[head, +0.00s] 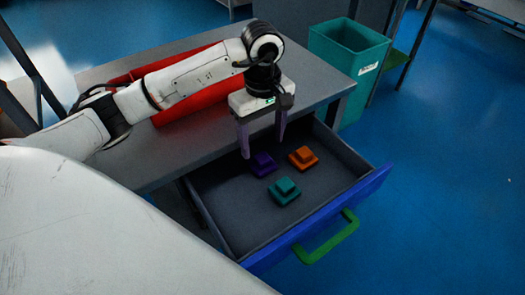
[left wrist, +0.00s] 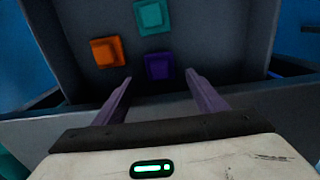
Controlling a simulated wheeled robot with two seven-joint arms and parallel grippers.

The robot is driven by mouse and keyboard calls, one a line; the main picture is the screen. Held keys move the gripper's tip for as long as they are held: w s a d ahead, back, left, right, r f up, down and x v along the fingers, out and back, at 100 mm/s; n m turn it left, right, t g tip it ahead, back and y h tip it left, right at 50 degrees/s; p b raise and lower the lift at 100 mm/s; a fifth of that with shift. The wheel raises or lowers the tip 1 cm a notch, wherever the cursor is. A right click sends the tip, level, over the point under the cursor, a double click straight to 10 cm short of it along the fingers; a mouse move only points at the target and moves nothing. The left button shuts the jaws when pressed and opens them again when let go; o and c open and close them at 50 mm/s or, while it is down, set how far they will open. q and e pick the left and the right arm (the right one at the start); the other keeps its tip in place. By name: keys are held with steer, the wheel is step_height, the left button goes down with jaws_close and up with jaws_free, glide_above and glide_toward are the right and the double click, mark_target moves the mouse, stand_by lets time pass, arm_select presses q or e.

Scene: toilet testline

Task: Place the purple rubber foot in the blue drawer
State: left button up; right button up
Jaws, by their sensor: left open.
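The purple rubber foot (head: 263,164) lies in the open blue drawer (head: 322,222), on its grey floor at the back, near the table edge. In the left wrist view the purple foot (left wrist: 159,66) lies beyond the fingertips, roughly between their lines. My left gripper (head: 264,150) is open, pointing down above the back of the drawer. Its two purple fingers (left wrist: 160,80) are apart with nothing between them. My right gripper is not in view.
An orange foot (head: 303,158) and a teal foot (head: 285,191) also lie in the drawer. The drawer has a green handle (head: 328,240). A red bin (head: 175,108) stands on the grey table (head: 315,72). A teal bin (head: 345,62) stands behind.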

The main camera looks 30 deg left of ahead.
mark_target(262, 158)
arm_select(q)
step_height(262, 158, up, 5)
steer(key=shift+r, duration=0.1)
stand_by(1.4)
